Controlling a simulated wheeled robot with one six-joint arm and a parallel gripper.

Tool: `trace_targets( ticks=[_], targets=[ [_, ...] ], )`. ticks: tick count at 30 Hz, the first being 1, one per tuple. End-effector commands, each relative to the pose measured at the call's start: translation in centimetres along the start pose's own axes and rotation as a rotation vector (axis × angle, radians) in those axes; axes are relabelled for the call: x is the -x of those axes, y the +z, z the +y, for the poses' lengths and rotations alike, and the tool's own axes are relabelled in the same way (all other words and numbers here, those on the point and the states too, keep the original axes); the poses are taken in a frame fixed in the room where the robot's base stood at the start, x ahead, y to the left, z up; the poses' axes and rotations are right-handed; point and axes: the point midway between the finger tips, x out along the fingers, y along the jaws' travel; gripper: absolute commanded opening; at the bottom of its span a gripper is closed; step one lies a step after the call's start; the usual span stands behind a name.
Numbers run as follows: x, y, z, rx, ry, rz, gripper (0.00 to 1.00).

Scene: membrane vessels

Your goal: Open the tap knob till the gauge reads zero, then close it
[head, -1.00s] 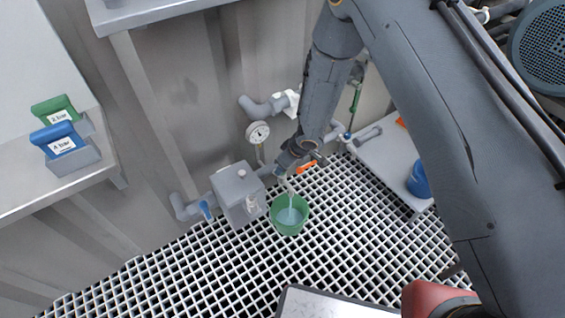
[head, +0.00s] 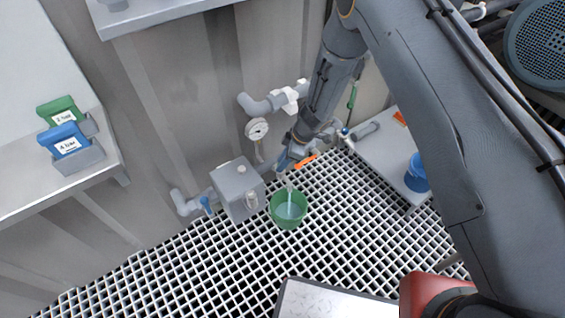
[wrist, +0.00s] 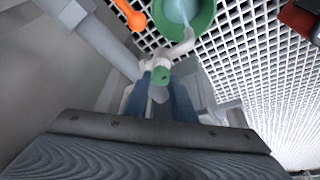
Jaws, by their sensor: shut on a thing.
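My gripper (wrist: 160,95) is shut on the small green tap knob (wrist: 160,75), its two blue fingers on either side of it. A pale tap spout (wrist: 182,48) curves from beside the knob toward the green bucket (wrist: 203,20). In the head view my gripper (head: 286,160) is low by the wall pipe, and the knob is hidden there. A pale stream of water runs into the green bucket (head: 275,212), which holds bluish water. The round white gauge (head: 257,129) stands on the pipe up and left of my gripper. Its needle is too small to read.
An orange handle (head: 306,161) is close beside my gripper. A blue cup (head: 417,172) stands on the right shelf. The grating floor in front is mostly clear.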

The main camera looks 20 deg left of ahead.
Motion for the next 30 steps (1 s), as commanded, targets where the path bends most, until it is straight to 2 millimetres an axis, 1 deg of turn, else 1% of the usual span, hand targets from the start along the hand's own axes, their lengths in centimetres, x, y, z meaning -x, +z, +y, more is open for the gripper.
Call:
trace_targets(
  ticks=[1,9,21,22,24,25,30],
  targets=[
    [0.15,-0.24,0.42,0.017,0.000,0.003,0.01],
    [0.19,-0.20,0.39,0.067,-0.021,0.001,0.01],
    [0.20,-0.17,0.36,0.071,-0.023,0.000,0.01],
    [0.20,-0.16,0.36,0.071,-0.023,0.000,0.26],
    [0.18,-0.14,0.33,0.071,-0.023,0.000,0.38],
    [0.17,-0.13,0.30,0.071,-0.024,0.000,0.42],
    [0.09,-0.05,0.18,0.070,-0.026,-0.001,0.42]
  ],
)
